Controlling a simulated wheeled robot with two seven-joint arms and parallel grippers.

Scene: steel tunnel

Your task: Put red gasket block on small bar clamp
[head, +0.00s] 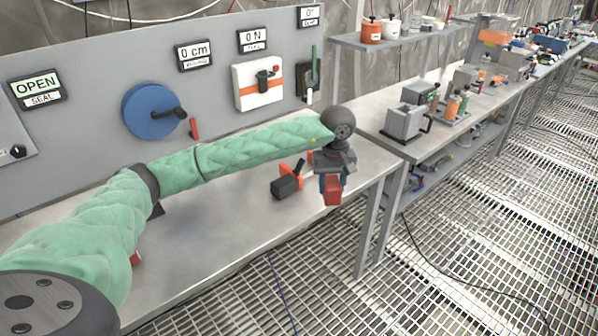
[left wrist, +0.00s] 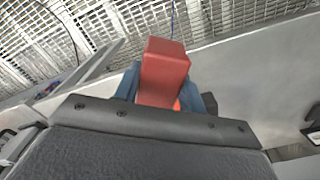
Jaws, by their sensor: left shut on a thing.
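The red gasket block (head: 333,191) is held between the fingers of my left gripper (head: 331,184), near the right end of the steel bench. It also shows in the left wrist view (left wrist: 163,72), between two blue fingers. My left gripper is shut on the block, which appears raised above the bench top. A small bar clamp (head: 288,184), black and orange, lies on the bench just left of the gripper. A gap shows between block and clamp in the head view. In the left wrist view the clamp is mostly hidden behind block and gripper. My right gripper is out of view.
A grey panel (head: 100,100) with a blue wheel (head: 154,110), a white box (head: 257,83) and small signs stands behind the bench (head: 230,240). A second bench on the right holds a grey vise-like device (head: 404,122). The front bench surface is mostly clear.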

